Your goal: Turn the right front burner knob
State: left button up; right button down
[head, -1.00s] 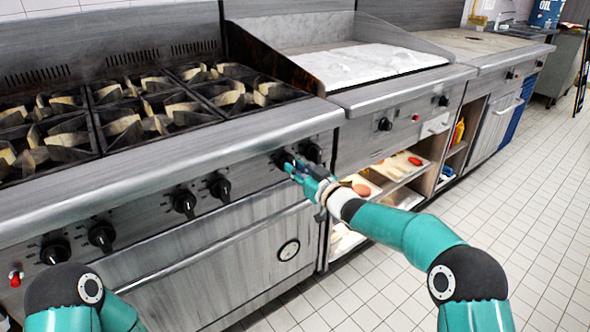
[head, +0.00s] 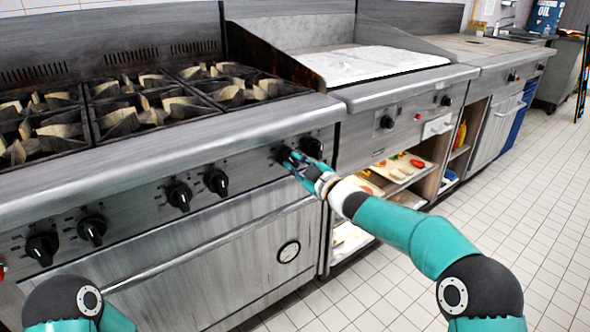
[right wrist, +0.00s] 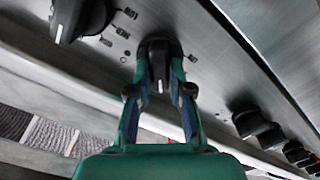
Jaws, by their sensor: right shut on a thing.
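A row of black knobs runs along the steel front panel of the range (head: 130,205). At its right end in the head view are two knobs close together. My right gripper (head: 289,160) is shut on the left one of this pair, a black knob (head: 281,153). In the right wrist view this knob (right wrist: 158,62) sits between the two fingertips of my right gripper (right wrist: 159,88), its pale pointer line running up and down. The other knob of the pair (head: 311,147) is free; it also shows at upper left in the right wrist view (right wrist: 78,18). My left gripper is out of view.
Several more knobs (head: 216,181) line the panel to the left. The oven door handle (head: 220,240) runs below them. A griddle (head: 365,65) and open shelves (head: 400,170) with boards and food stand to the right. The tiled floor (head: 480,215) is clear.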

jog(key=shift+s+a+f+n, duration=0.1)
jog(key=shift+f+n, duration=0.15)
jog(key=shift+n, duration=0.35)
jog(key=c, duration=1.1)
grip_release()
jog(key=shift+o, duration=0.2)
jog(key=shift+r, duration=0.15)
jog(key=shift+s+d, duration=0.45)
jog(key=v, duration=1)
jog(key=shift+s+d, duration=0.15)
jog(key=shift+s, duration=0.2)
